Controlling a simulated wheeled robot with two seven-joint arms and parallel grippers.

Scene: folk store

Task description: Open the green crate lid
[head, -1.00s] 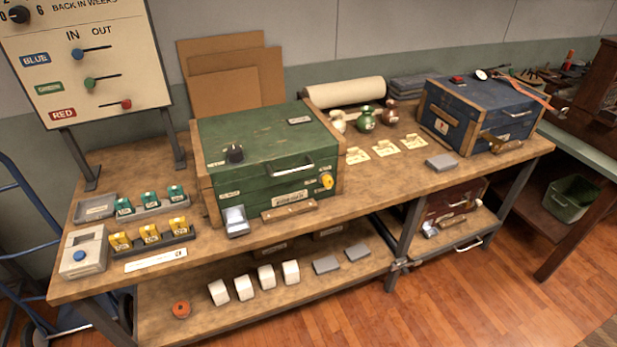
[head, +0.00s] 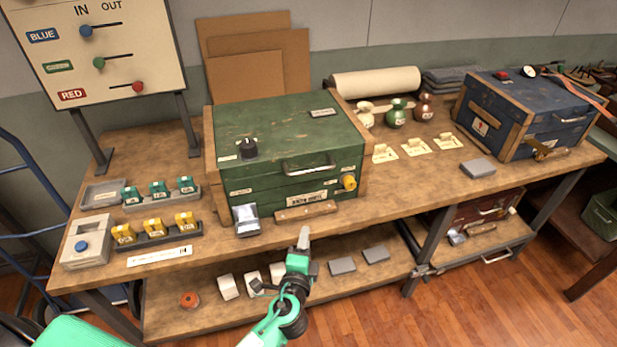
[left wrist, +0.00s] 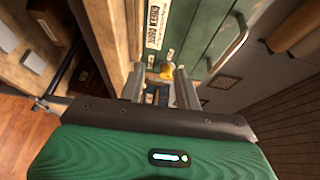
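The green crate (head: 290,155) stands on the bench with its lid (head: 275,125) shut. Its front has a metal handle (head: 309,166), a yellow knob (head: 348,182) and a wooden bar (head: 306,210) low down. A black knob (head: 248,148) sits on the lid's left front. My left gripper (head: 304,243) is in front of the bench edge, below and apart from the crate. In the left wrist view its two fingers (left wrist: 161,84) are apart and empty. The yellow knob (left wrist: 167,70) shows beyond them, with the green front beside it. My right gripper is not in view.
A small box with a clear top (head: 246,220) stands at the crate's front left. Trays of teal and yellow blocks (head: 155,232) lie left. A blue crate (head: 522,115) stands right. The lower shelf (head: 210,318) holds white blocks. Vases (head: 397,113) stand behind.

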